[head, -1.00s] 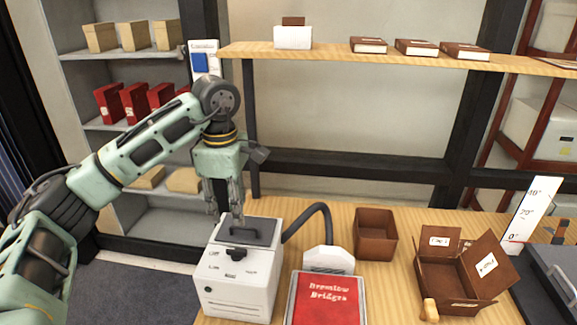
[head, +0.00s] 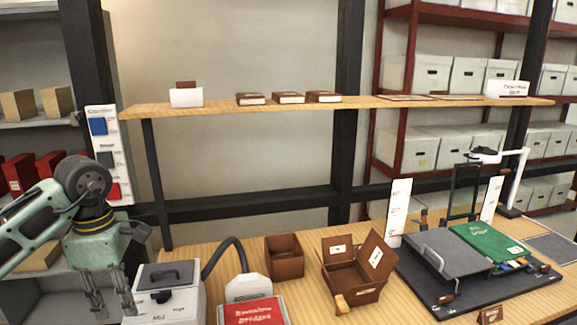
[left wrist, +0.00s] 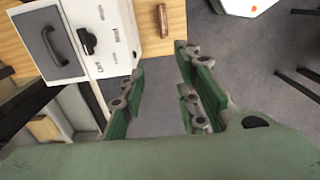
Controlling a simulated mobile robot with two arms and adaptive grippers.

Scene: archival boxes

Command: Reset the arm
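My left gripper (head: 110,302) is at the lower left of the head view, pointing down beside the left side of a white machine (head: 160,310) with a dark lid and handle. In the left wrist view my left gripper (left wrist: 165,95) has its green-padded fingers apart, with grey floor between them and nothing held. The white machine (left wrist: 118,35) shows there at upper left, apart from the fingers. My right gripper is not in view.
On the table stand a red book (head: 254,312), a small brown box (head: 285,258), an open brown box (head: 352,278) and a dark cradle (head: 440,255) with a green book (head: 487,243). A wooden shelf (head: 220,108) runs above. Bare tabletop lies at front centre.

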